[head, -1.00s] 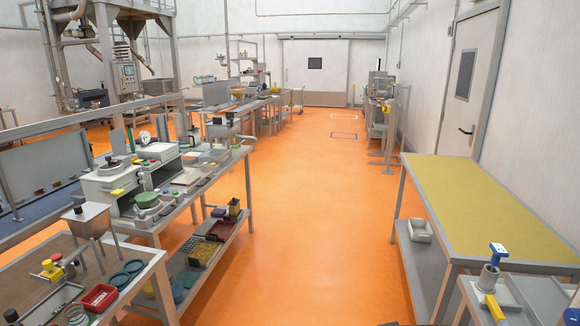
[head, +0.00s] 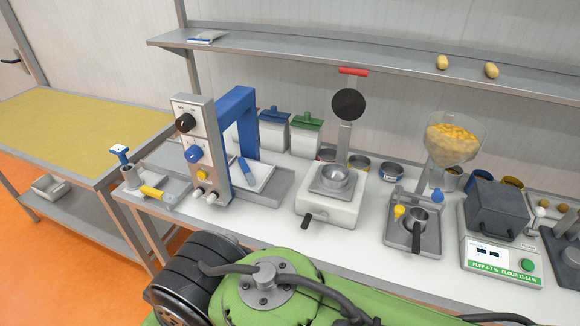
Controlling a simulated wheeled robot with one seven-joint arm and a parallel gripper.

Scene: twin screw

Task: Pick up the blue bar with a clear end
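My green arm with black cables fills the bottom of the view. My gripper is not in view.
The grey and blue machine (head: 202,150) stands left of the white tray. A press with a steel bowl (head: 336,178), a funnel of yellow pieces (head: 452,142) and a scale (head: 500,240) stand to the right. A metal shelf (head: 300,52) overhangs the bench (head: 278,226).

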